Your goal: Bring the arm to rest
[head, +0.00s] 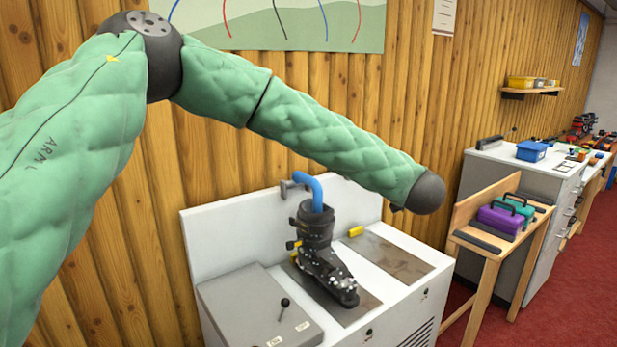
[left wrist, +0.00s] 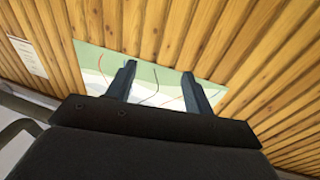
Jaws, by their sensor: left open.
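My left arm (head: 300,120), in a green quilted sleeve, comes in from the left of the head view and reaches across, raised above the bench. Its dark wrist end is at the right, above the bench's right part. The gripper itself is hidden in the head view. In the left wrist view my left gripper (left wrist: 160,84) shows two dark fingers standing apart with nothing between them. They point toward the wooden wall and a pale green poster (left wrist: 150,78). My right gripper is in neither view.
A black ski boot (head: 322,255) stands on the white bench (head: 405,312) below the arm, with a blue tube (head: 311,187) at its top. A wooden stand (head: 490,262) with purple and teal cases is to the right. Red floor (head: 570,300) is clear there.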

